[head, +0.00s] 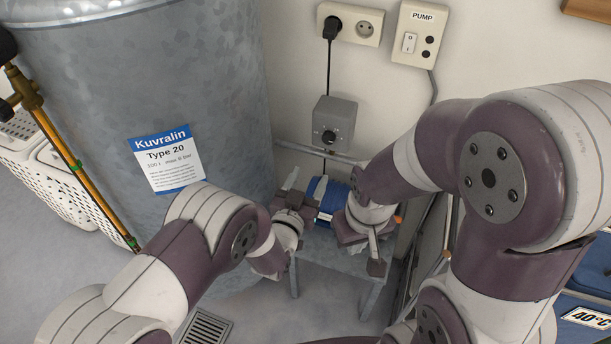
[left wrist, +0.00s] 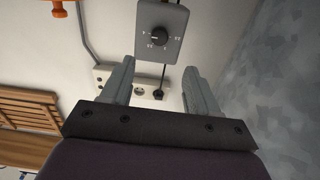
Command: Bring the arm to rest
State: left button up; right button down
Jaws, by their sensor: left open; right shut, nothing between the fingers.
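My left arm comes in from the lower left in the head view. My left gripper (head: 305,183) is in front of the blue object on the low grey stand, below the grey dial box. In the left wrist view its two fingers (left wrist: 159,68) are apart with nothing between them. My right arm comes in from the right and bends downward. My right gripper (head: 376,266) points down at the stand's right side. Its fingers are together and hold nothing that I can see. Whether either gripper touches the stand or the blue object, I cannot tell.
The grey dial box (head: 334,124) is on the wall, with a socket (head: 368,29) and pump switch (head: 410,43) above. A large grey tank (head: 90,95) stands left. The blue object (head: 333,192) is partly hidden on the stand (head: 335,262). A drain (head: 205,328) lies in the floor.

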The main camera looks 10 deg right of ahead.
pick_arm(q)
jog(key=s+a+f+g+y, duration=0.25)
jog(key=s+f+g, duration=0.2)
jog(key=f, duration=0.45)
jog(key=s+a+r+n+g+y, duration=0.1)
jog(key=s+a+g+y, duration=0.25)
jog(key=a, duration=0.45)
jog(key=s+a+r+n+g+y, duration=0.1)
jog(key=s+a+r+g+y, duration=0.15)
jog(key=s+a+g, duration=0.45)
jog(key=s+a+r+n+t+y, duration=0.1)
jog(key=s+a+r+n, duration=0.15)
jog(key=a+r, duration=0.4)
jog(key=s+a+r+n+t+y, duration=0.1)
jog(key=s+a+r+n, duration=0.15)
jog(key=a, duration=0.65)
notch_tip(320, 180, up, 20)
jog(key=w+p, duration=0.1)
jog(key=p, duration=1.9)
jog(key=shift+d+g, duration=0.3)
jog(key=shift+d, duration=0.05)
jog(key=shift+f+h, duration=0.15)
jog(key=shift+h, duration=0.1)
